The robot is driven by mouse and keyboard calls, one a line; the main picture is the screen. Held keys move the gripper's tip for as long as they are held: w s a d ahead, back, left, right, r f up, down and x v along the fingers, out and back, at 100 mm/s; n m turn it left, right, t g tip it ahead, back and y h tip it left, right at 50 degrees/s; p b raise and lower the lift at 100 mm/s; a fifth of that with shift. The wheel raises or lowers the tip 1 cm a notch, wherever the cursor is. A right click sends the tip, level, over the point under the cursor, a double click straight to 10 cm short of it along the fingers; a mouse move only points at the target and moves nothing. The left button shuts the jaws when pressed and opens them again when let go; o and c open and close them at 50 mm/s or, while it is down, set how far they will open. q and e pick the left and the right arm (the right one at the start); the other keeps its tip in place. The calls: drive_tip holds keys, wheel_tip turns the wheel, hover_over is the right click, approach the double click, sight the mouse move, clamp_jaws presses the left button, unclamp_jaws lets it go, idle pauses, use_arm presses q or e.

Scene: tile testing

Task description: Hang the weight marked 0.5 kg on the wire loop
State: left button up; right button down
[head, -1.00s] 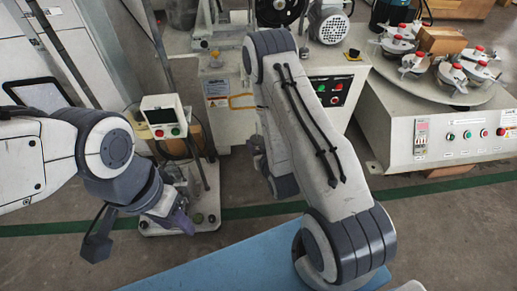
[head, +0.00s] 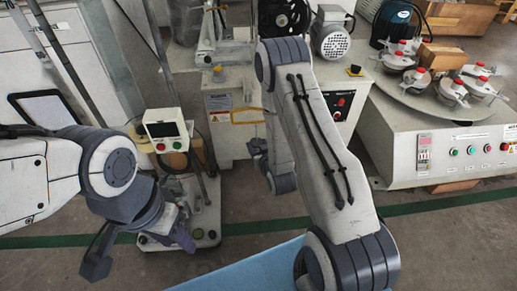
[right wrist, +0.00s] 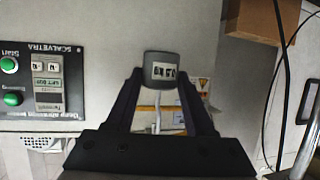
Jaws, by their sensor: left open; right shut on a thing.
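My right gripper (right wrist: 160,95) is shut on a small dark grey block (right wrist: 163,70) with a pale label, held between its fingertips. The label's marks look upside down and are too small to read surely as 0.5 kg. In the head view my right arm's upper links hide most of this gripper, and I cannot make out the block there. My left gripper (head: 140,250) is open and empty at the lower left, in front of a small stand's base. I cannot make out the wire loop in either view.
The small stand (head: 165,131) has a display and buttons on a post. Behind is a pale machine (head: 225,135) with a yellow bar. At right, a pale machine (head: 400,150) carries several red-topped jars. A light blue surface (head: 255,275) lies below my right arm.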

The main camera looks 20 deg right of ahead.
drive_tip(key=shift+d+r+b+x, duration=0.15)
drive_tip(key=shift+b+x, duration=0.1)
drive_tip(key=shift+x, duration=0.6)
drive_tip(key=shift+d+b+x, duration=0.15)
drive_tip(key=shift+b+x, duration=0.05)
drive_tip(key=shift+x, duration=0.65)
drive_tip(key=shift+d+r+b+x, duration=0.15)
drive_tip(key=shift+b+x, duration=0.1)
drive_tip(key=shift+x, duration=0.6)
drive_tip(key=shift+f, duration=0.1)
drive_tip(key=shift+f, duration=0.4)
drive_tip(key=shift+c, duration=0.9)
unclamp_jaws()
drive_tip(key=shift+s, duration=0.1)
